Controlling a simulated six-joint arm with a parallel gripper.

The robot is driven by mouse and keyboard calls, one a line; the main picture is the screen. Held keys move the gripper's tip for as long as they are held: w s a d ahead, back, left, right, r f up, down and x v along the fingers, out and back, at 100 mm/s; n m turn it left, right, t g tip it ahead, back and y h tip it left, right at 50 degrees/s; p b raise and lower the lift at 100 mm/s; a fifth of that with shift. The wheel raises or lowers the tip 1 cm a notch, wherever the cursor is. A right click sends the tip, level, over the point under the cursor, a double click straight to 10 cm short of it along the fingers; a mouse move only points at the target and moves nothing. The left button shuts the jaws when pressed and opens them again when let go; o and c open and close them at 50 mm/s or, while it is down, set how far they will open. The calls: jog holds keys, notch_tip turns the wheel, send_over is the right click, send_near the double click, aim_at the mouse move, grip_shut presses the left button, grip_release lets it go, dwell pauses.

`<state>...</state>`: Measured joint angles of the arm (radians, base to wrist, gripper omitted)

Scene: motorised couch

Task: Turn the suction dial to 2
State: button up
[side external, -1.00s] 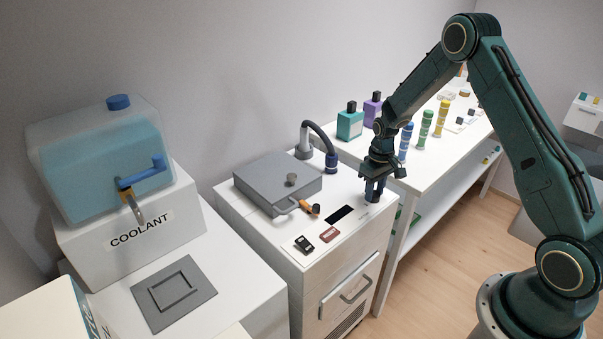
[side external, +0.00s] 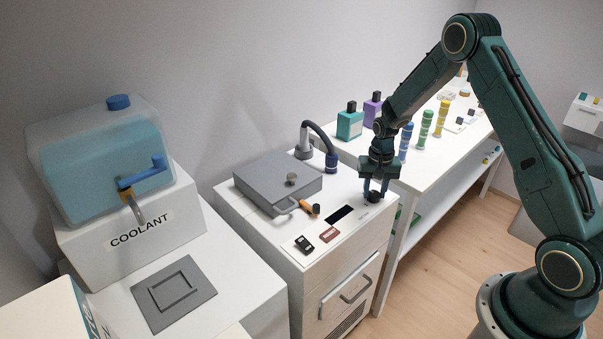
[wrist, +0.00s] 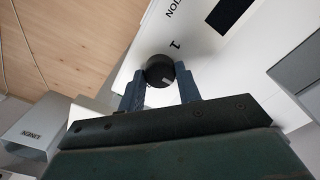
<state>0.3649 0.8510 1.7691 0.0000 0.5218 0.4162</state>
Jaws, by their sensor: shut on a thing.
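The suction dial is a round black knob (wrist: 160,71) on the white cabinet top. In the side view the dial (side external: 374,197) shows low between the fingers at the cabinet's right corner. My gripper (wrist: 160,82) is shut on the dial, one blue-grey finger on each side of it. In the side view my gripper (side external: 375,191) points straight down. A short pale mark shows on the knob's edge, on the side towards my gripper. A printed 1 (wrist: 175,44) is visible beside the dial, with part of the label above it. No 2 can be seen; my gripper hides part of the panel.
A grey lidded box (side external: 270,185) with an orange-tipped handle, a dark display (side external: 341,213) and black and red switches share the cabinet top. A curved hose (side external: 325,140) stands behind. The bench at right holds bottles and coloured cylinders.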

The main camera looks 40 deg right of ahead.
aim_at(374, 194)
jog(key=shift+r, duration=0.1)
jog(key=o, duration=1)
notch_tip(374, 194, up, 14)
dwell(0.5)
